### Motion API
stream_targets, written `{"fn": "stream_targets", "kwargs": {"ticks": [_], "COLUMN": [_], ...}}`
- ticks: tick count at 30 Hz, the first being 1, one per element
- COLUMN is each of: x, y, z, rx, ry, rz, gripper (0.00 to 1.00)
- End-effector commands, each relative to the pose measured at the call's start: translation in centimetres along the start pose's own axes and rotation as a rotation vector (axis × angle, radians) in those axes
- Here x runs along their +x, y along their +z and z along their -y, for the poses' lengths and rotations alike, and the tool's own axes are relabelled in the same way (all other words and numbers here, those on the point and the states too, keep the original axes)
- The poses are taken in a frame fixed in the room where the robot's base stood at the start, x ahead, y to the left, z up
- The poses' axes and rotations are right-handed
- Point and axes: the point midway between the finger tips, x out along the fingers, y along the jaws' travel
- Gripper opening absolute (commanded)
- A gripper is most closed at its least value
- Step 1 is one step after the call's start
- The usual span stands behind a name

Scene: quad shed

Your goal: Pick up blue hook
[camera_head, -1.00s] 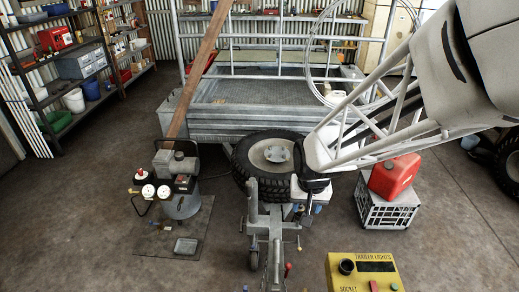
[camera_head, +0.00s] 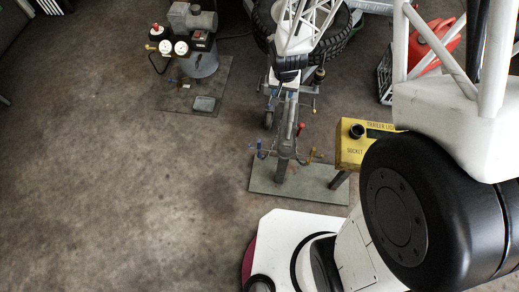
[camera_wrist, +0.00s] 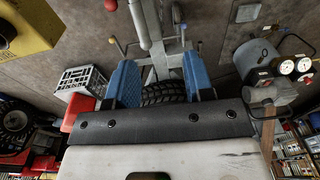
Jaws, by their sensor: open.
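The blue hook (camera_head: 260,149) shows small in the head view, on the left side of the upright grey post of the trailer's coupling stand. In the head view my gripper (camera_head: 287,80) is above and beyond the hook, apart from it. In the wrist view my gripper (camera_wrist: 161,82) has its two blue fingers spread wide, with nothing held between them. The tyre and grey trailer frame show behind the gap. I cannot clearly make out the hook in the wrist view.
A red-tipped lever (camera_head: 300,129) and an orange-brown hook (camera_head: 312,155) are close to the blue hook. A yellow socket box (camera_head: 352,150) stands to the right. The compressor (camera_head: 200,62) is at upper left. Floor at left is clear.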

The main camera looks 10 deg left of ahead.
Motion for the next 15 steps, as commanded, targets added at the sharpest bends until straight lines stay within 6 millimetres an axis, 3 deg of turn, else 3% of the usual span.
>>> {"fn": "stream_targets", "kwargs": {"ticks": [15], "x": [13.6], "y": [2.7], "z": [4.5], "rx": [-0.005], "ry": [0.013], "rz": [0.041], "gripper": [0.48]}}
